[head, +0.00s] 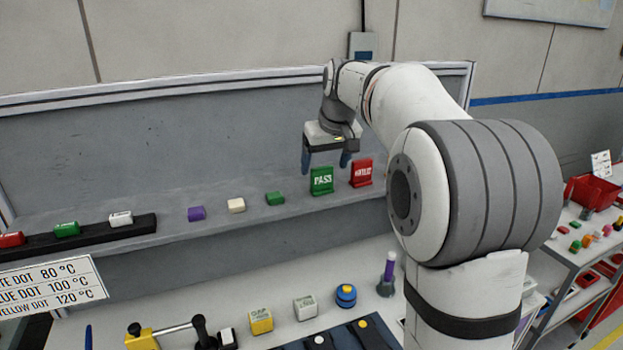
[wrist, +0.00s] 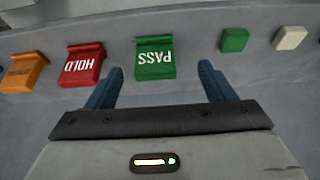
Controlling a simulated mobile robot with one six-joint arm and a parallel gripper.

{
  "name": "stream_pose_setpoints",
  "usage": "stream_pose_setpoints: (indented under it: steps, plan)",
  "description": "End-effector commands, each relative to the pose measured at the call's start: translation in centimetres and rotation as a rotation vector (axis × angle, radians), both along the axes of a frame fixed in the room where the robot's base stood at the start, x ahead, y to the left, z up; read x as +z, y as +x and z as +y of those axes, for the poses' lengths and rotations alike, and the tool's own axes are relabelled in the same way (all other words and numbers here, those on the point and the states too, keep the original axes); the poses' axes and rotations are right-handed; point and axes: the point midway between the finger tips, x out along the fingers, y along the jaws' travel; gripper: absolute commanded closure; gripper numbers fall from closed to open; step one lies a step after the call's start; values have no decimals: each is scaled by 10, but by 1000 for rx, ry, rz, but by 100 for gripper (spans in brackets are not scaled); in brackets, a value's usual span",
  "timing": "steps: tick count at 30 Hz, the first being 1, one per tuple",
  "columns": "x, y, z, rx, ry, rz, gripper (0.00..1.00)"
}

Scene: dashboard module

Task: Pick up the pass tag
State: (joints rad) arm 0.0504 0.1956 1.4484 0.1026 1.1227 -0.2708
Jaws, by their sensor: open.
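The pass tag is a green upright tag lettered PASS (head: 322,181) on the grey shelf, left of a red tag. In the wrist view the pass tag (wrist: 155,60) appears upside down, between and beyond the fingertips. My gripper (head: 326,160) is open and empty, with its blue fingers pointing down above and around the tag's place in the head view. The gripper also shows in the wrist view (wrist: 160,72), its fingers wider apart than the tag. I cannot tell the exact gap between fingers and tag; no contact shows.
A red HOLD tag (wrist: 80,64) stands beside the pass tag, with an orange tag (wrist: 23,72) beyond it. Green (head: 275,198), cream (head: 236,205) and purple (head: 197,213) blocks lie on the shelf to the left. A grey back panel (head: 150,140) rises behind.

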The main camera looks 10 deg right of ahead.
Motion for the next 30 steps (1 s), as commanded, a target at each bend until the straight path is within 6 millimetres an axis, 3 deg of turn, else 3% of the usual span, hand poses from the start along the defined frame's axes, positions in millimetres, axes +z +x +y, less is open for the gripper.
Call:
stream_pose_setpoints:
  steps: [5, 21, 30]
  plan:
    - [-5, 14, 0, 7, 1, -2, 24]
    - [-65, 41, 0, 5, 0, -2, 24]
    - [-69, 43, 0, 5, 0, -5, 26]
